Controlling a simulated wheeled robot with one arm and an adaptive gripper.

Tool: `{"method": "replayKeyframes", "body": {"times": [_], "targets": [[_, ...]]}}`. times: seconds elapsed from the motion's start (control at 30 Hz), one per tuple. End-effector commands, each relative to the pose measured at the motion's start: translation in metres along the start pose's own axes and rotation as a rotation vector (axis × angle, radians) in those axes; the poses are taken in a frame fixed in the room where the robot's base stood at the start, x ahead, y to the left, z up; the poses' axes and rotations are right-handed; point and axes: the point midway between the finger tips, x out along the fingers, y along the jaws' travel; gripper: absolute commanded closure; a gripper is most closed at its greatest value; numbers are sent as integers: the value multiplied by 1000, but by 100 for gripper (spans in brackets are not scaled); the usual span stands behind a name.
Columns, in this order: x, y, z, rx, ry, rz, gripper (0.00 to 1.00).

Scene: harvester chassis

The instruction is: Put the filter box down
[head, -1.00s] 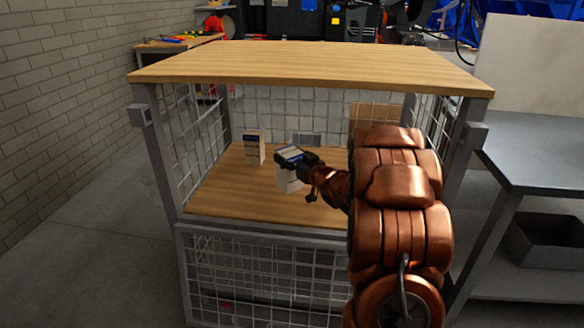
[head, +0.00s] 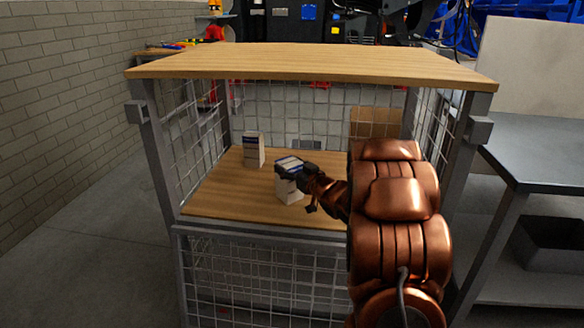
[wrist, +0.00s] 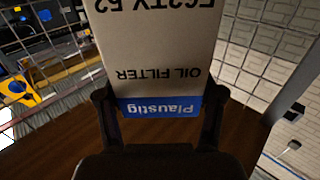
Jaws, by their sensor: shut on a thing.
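The filter box (wrist: 155,45) is a pale carton with a blue band and the words "OIL FILTER", upside down in the wrist view. My gripper (wrist: 160,115) is shut on it, one finger on each side of the blue band. In the head view my gripper (head: 290,170) is over the wooden shelf (head: 225,203) inside the cage, and the box (head: 289,191) shows below it. The box looks upright and low over the shelf. I cannot tell whether its base touches the wood.
A second, similar carton (head: 253,149) stands on the shelf behind and to the left. A brown cardboard box (head: 376,122) shows at the back right. The wooden top (head: 310,62) lies above the shelf, with mesh sides and posts around.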

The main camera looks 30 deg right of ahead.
Motion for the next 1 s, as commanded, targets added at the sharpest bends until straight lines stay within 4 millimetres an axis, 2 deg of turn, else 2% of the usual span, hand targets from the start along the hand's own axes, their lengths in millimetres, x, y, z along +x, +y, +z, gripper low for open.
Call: {"method": "replayKeyframes", "body": {"times": [0.03,0.07,0.27,0.3,0.7,0.87,1.0], "targets": [[0,0,1,0,1,0,90],[0,0,1,0,0,0,31],[0,0,1,0,0,0,10],[0,0,1,0,0,0,8],[-1,0,-2,-1,1,1,8],[-19,2,-4,-2,-2,3,8],[-45,2,-3,1,-5,3,8]]}}
